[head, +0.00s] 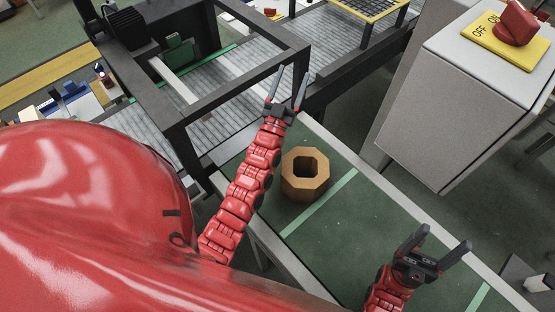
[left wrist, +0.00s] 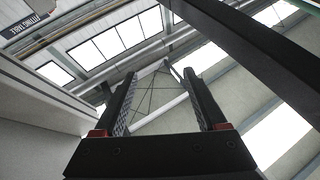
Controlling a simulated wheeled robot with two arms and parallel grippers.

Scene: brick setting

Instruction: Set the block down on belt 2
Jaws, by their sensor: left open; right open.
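My left gripper (head: 288,88) is open and empty, up and left of the block, beside the dark frame. The left wrist view shows its two fingers (left wrist: 158,100) apart with nothing between them, facing the ceiling. My right gripper (head: 440,247) is open and empty over the right part of the green belt, apart from the block.
A dark metal frame (head: 235,98) stands over a grey roller conveyor (head: 250,70) at the upper left, close to my left gripper. A grey cabinet (head: 455,95) with a red knob on a yellow plate (head: 505,33) stands at the upper right. The belt right of the block is clear.

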